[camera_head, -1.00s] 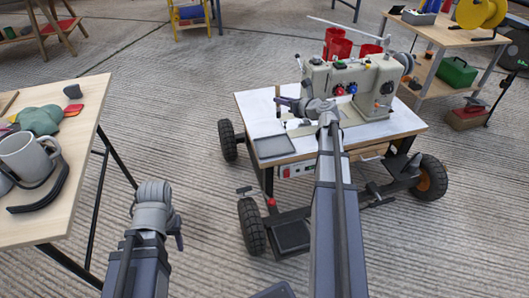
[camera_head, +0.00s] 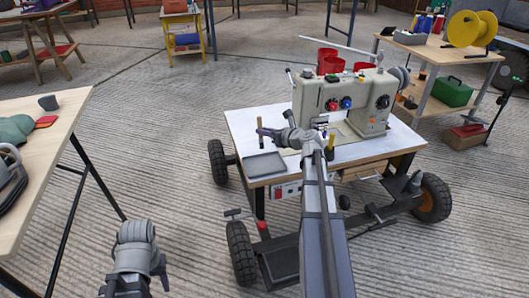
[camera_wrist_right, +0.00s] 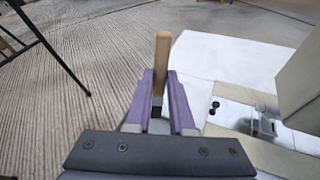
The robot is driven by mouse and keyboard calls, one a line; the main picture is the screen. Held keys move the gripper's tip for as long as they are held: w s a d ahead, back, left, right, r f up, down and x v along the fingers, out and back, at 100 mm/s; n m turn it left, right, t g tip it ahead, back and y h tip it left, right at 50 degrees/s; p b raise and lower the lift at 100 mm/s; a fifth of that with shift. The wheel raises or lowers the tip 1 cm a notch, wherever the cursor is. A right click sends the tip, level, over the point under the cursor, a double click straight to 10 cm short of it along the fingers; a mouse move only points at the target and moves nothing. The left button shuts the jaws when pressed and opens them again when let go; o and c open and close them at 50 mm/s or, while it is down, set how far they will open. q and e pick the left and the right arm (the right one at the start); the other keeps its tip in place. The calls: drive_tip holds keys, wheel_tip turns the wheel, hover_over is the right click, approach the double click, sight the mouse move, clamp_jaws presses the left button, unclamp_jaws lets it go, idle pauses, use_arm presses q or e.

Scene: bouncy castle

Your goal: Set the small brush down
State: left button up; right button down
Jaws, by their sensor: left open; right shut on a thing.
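The small brush shows in the right wrist view as a pale wooden handle (camera_wrist_right: 162,65) with a dark lower part between the purple fingers. My right gripper (camera_wrist_right: 160,105) is shut on it. My left gripper (camera_head: 138,250) is open and empty over the floor at lower left.
A shallow grey tray (camera_head: 266,165) lies at the table's front left corner. A beige sewing machine (camera_head: 345,92) stands behind and right of my right gripper, with red cups (camera_head: 328,62) behind it. A wooden table (camera_head: 50,125) is at the left.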

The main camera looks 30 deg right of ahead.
use_arm(q)
drive_tip(key=shift+f+b, duration=2.1)
drive_tip(key=shift+f, duration=0.55)
use_arm(e)
drive_tip(key=shift+f, duration=2.65)
drive_tip(key=shift+f, duration=0.1)
drive_tip(key=shift+f, duration=0.15)
drive_tip(key=c, duration=0.8)
unclamp_jaws()
use_arm(q)
drive_tip(key=shift+f, duration=0.15)
use_arm(e)
drive_tip(key=shift+r, duration=0.2)
drive_tip(key=shift+s+r, duration=0.2)
drive_tip(key=shift+s, duration=0.05)
use_arm(q)
wheel_tip(320, 180, up, 4)
drive_tip(key=p, duration=0.3)
drive_tip(key=shift+p, duration=0.3)
use_arm(e)
drive_tip(key=v, duration=1.1)
drive_tip(key=shift+s+f, duration=0.1)
drive_tip(key=shift+s, duration=0.15)
